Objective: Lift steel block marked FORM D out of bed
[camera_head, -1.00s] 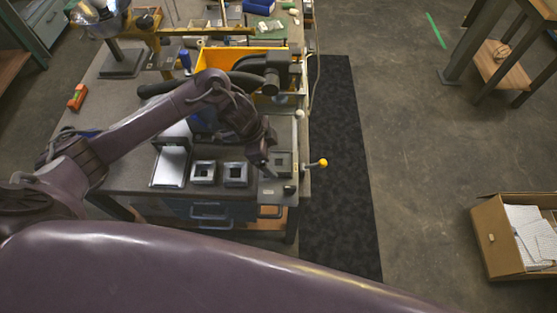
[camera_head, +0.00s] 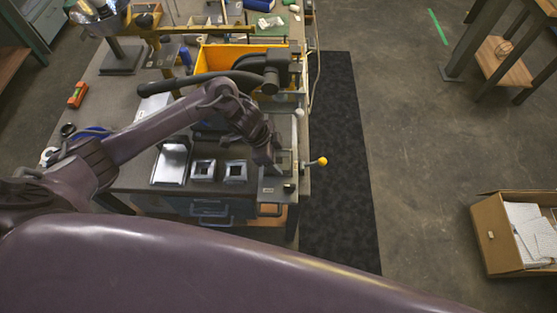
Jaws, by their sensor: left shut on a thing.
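My left gripper (camera_head: 274,170) is at the right end of the bench, over the bed (camera_head: 287,162) of a small press-like fixture. It is shut on a piece that I take to be the steel block, mostly hidden by the fingers. I cannot read any FORM D marking at this size. I cannot tell whether the block is still seated in the bed or just above it. My right gripper is not in view.
Two square steel frames (camera_head: 203,170) (camera_head: 235,172) and a metal tray (camera_head: 171,163) lie left of the gripper. A yellow-knobbed lever (camera_head: 321,161) sticks out at the bench's right edge. A yellow bin (camera_head: 215,58) stands behind. A dark mat (camera_head: 340,180) covers the floor to the right.

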